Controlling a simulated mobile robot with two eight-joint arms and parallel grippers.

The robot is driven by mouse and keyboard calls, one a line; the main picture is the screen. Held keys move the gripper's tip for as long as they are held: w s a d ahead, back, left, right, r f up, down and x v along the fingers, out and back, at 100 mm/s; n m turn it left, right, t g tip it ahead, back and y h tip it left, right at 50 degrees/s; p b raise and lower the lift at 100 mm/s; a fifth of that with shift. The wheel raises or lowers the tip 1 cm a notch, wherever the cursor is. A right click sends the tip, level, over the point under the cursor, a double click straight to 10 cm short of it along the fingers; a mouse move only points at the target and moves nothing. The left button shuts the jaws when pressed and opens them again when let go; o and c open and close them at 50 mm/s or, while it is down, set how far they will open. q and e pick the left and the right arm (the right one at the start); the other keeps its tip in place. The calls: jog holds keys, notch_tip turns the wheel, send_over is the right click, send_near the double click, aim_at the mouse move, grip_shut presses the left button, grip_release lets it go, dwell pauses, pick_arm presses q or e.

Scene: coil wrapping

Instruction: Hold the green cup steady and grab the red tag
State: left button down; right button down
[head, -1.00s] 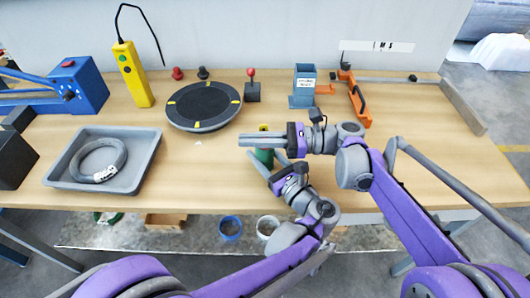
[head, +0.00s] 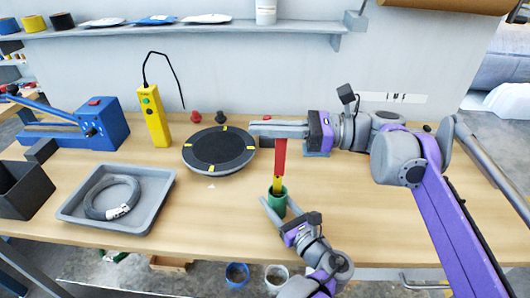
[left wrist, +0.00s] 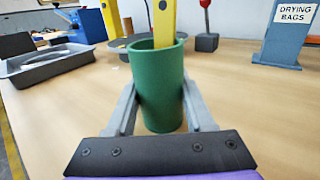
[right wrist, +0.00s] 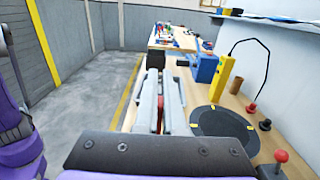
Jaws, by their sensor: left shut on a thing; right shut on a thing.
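The green cup (head: 277,203) stands upright on the wooden table; it fills the middle of the left wrist view (left wrist: 158,92). My left gripper (head: 278,208) is shut around it, one finger on each side. The red tag (head: 280,158) hangs upright above the cup. Its yellow lower part (head: 277,184) reaches into the cup's mouth and also shows in the left wrist view (left wrist: 164,22). My right gripper (head: 252,130) is shut on the top of the tag, high above the cup. In the right wrist view a little red shows between the fingers (right wrist: 150,110).
A black turntable (head: 219,149) lies behind and left of the cup. A grey tray (head: 75,208) with a coil (head: 91,209) sits at left. A yellow controller (head: 154,118) and blue machine (head: 100,128) stand behind. Table right of the cup is mostly clear.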

jog(key=shift+r, duration=0.95)
pick_arm(q)
jog(key=shift+c, duration=1)
grip_release()
jog(key=shift+s+d, duration=0.1)
